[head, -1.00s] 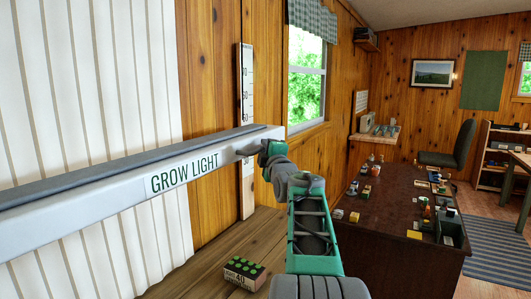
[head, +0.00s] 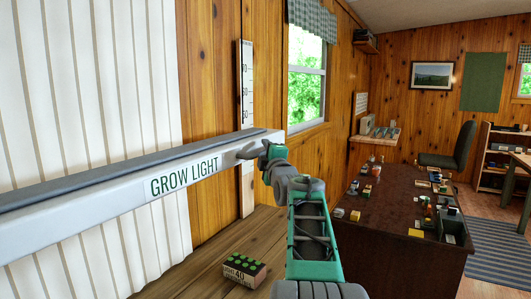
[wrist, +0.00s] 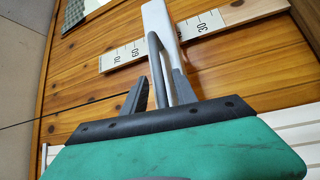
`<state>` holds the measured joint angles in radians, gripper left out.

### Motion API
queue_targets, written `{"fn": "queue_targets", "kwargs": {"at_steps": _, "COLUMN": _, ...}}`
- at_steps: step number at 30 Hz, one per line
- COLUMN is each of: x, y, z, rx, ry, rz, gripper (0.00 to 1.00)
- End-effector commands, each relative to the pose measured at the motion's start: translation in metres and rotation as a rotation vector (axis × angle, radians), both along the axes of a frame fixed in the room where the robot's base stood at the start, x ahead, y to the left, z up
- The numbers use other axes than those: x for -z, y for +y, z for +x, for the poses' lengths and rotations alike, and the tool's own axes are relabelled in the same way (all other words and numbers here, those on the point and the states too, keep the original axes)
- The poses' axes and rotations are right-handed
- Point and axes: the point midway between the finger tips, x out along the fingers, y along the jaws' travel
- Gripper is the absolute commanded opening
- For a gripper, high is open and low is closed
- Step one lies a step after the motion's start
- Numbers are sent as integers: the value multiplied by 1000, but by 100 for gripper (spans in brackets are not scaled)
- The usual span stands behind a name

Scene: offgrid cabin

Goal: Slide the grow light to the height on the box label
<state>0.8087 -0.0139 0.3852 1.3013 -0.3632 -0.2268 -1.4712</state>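The grow light (head: 110,195) is a long white bar with a dark top, lettered GROW LIGHT. Its right end crosses an upright white scale (head: 246,85) on the wooden wall, below the mark that reads as 50. In the wrist view the bar's white end (wrist: 162,22) covers the scale (wrist: 118,57) between the 30 and 60 marks. A grey handle (wrist: 156,62) sticks out from the bar. My gripper (head: 258,152) is at the handle; in the wrist view its fingers (wrist: 158,86) stand apart, one on each side of it. A small box (head: 243,277) shows 40 on its label.
The box stands on a wooden surface (head: 205,262) below the light. A dark desk (head: 375,235) with several small items stands to the right, with a chair (head: 455,150) behind it. A window (head: 306,85) is right of the scale.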

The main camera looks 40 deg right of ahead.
Motion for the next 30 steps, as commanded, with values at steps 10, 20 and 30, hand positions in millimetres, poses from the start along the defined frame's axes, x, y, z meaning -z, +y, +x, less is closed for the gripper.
{"fn": "queue_targets", "kwargs": {"at_steps": 10, "x": 6, "y": 15, "z": -32, "rx": 3, "ry": -2, "rz": -3, "gripper": 34}}
{"fn": "queue_targets", "kwargs": {"at_steps": 20, "x": 11, "y": 34, "z": -70, "rx": 1, "ry": 0, "rz": 0, "gripper": 34}}
{"fn": "queue_targets", "kwargs": {"at_steps": 30, "x": 10, "y": 34, "z": -70, "rx": 0, "ry": 0, "rz": 0, "gripper": 34}}
